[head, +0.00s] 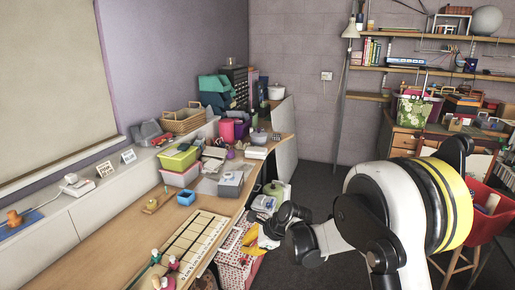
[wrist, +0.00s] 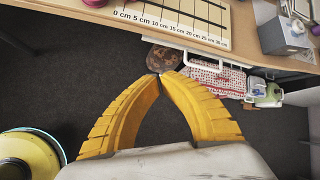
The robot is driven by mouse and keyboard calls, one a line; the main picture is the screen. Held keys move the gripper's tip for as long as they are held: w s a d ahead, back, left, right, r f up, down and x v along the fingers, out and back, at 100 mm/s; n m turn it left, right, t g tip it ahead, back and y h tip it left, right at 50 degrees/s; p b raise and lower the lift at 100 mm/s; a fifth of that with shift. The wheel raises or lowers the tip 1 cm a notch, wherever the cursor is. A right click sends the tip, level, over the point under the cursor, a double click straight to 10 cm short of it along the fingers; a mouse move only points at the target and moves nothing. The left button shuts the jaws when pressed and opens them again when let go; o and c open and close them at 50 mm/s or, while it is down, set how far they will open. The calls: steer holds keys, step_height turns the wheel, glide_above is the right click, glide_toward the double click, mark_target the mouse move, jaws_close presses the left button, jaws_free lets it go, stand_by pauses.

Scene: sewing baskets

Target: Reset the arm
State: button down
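My gripper (wrist: 160,76) shows in the wrist view with its two yellow ribbed fingers bent inward and their tips together. Nothing shows between the fingers, only dark floor behind them. The gripper is in front of the desk edge, apart from the desk (wrist: 100,17). In the head view my arm is folded at the lower right, with its dark wrist part pointing left toward the desk front. Yellow shapes by the wrist there look like the fingers, partly hidden by the arm.
The long desk (head: 105,239) holds a ruled cutting board (head: 190,241), a green-topped bin (head: 180,158) and a grey box (head: 230,184). A red-and-white patterned container (wrist: 215,78) stands under the desk edge. A red chair (head: 483,226) stands at right. Dark floor (head: 325,180) lies open mid-room.

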steer(key=s+d+r+n+t+h, duration=0.25)
steer(key=s+d+r+n, duration=0.55)
steer(key=s+d+r, duration=0.55)
steer(key=s+d+r+n+h, duration=0.1)
steer(key=s+d+n, duration=0.3)
steer(key=s, duration=0.4)
steer(key=s+d+r+n+h, duration=0.1)
steer(key=s+d+n+h, duration=0.2)
steer(key=s, duration=0.6)
steer(key=d+n, duration=0.2)
steer(key=shift+s+d+r, duration=0.25)
steer(key=shift+d+r, duration=0.05)
steer(key=shift+r, duration=0.1)
steer(key=shift+t, duration=0.25)
